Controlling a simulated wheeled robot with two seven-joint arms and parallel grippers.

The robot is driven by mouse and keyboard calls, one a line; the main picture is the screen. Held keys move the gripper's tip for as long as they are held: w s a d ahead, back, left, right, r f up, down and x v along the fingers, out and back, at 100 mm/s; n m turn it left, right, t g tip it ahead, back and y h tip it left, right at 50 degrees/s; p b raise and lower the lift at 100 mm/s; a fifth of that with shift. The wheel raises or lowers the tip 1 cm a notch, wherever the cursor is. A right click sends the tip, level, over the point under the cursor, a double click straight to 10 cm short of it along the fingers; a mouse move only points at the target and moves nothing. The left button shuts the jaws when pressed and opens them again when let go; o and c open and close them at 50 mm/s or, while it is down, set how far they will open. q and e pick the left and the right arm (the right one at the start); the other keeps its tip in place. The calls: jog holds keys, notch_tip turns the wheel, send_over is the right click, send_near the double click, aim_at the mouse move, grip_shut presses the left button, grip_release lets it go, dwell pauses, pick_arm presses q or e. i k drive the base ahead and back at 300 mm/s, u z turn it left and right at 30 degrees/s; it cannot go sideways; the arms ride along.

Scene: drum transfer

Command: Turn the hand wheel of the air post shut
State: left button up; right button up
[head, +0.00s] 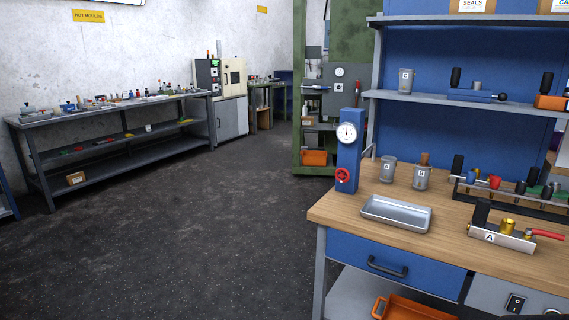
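The air post is a blue upright post (349,155) at the left back corner of the wooden-topped workbench (330,212). A round white gauge (347,133) sits near its top. The red hand wheel (343,174) is low on its front face. I cannot tell from here whether the wheel is turned open or shut, and the gauge needle is too small to read. Neither of my grippers is in the head view.
A metal tray (397,225) lies in front of the post. Metal cups marked A (387,174) and B (422,181) stand right of it. A fixture marked A (502,240) with a red handle sits further right. Open dark floor (190,240) lies to the left.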

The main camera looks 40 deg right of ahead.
aim_at(343, 174)
jog(key=z, duration=0.2)
jog(key=i, duration=1.8)
jog(key=z, duration=0.75)
